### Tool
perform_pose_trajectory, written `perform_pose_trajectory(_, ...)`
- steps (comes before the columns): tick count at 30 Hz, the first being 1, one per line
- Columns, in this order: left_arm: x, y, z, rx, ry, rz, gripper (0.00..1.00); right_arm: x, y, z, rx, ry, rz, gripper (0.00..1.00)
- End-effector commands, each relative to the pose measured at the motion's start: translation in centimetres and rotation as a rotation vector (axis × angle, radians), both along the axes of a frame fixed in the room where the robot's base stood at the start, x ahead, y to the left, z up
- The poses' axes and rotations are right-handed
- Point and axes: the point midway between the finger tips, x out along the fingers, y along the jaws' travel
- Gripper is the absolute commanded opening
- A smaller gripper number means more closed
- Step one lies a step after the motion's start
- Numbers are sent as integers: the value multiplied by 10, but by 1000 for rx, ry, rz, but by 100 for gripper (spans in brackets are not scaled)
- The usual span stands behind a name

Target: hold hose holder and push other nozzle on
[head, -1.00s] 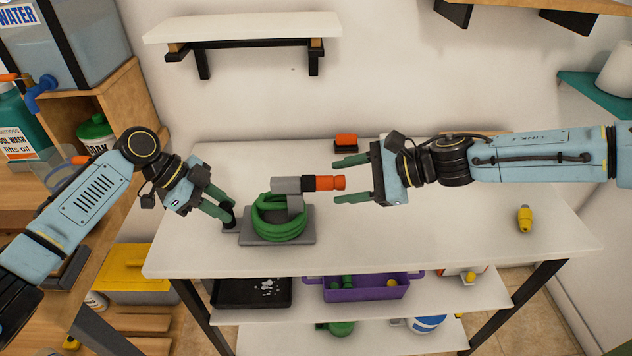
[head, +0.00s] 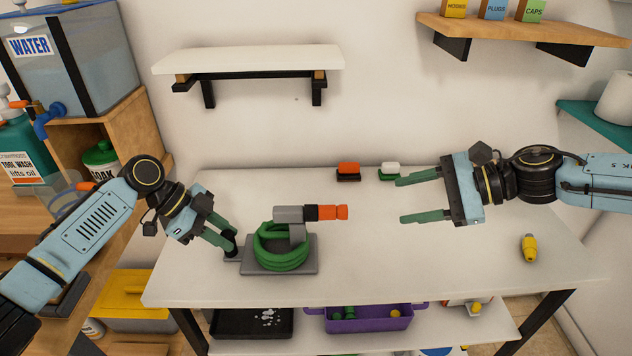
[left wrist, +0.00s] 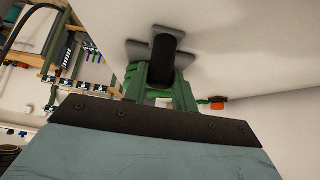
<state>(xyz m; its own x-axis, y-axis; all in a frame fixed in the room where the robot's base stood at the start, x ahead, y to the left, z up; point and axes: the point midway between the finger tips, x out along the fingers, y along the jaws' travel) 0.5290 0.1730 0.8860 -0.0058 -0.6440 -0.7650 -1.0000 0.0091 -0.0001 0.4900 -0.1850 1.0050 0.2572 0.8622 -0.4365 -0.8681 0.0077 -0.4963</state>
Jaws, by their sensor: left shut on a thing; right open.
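The hose holder (head: 253,268) stands on the white table, a grey base with a green hose (head: 281,257) coiled on it. A grey connector (head: 289,214) on top carries an orange nozzle (head: 333,212) with a black collar, pointing right. My left gripper (head: 231,242) is shut on the holder's black post at its left end. The post (left wrist: 164,58) also shows between the fingers in the left wrist view. A yellow nozzle (head: 529,247) lies apart at the table's right. My right gripper (head: 402,199) is open and empty, right of the orange nozzle and clear of it.
An orange-topped block (head: 348,170) and a white-topped block (head: 389,170) sit at the table's back edge. A wall shelf (head: 248,58) hangs behind. A purple tray (head: 372,322) is on the lower shelf.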

Motion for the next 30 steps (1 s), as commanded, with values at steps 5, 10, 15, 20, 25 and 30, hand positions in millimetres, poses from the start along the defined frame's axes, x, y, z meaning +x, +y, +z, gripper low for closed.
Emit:
perform_pose_trajectory(5, 0, 0, -1, 1, 1, -1, 0, 0, -1, 0, 0, 0, 0, 52)
perform_pose_trajectory(10, 0, 0, 0, 1, 1, -1, 41, 0, 0, 0, 0, 0, 0, 52)
perform_pose_trajectory(15, 0, 0, 0, 0, 0, 0, 52, 0, 0, 0, 0, 0, 0, 52)
perform_pose_trajectory(20, 0, 0, 0, 0, 0, 0, 52, 0, 0, 0, 0, 0, 0, 52)
perform_pose_trajectory(25, 1, 8, 9, 0, -2, 1, 52, 0, 0, 0, 0, 0, 0, 52)
perform_pose_trajectory(30, 1, 29, 35, 1, -3, 3, 52, 0, 0, 0, 0, 0, 0, 52)
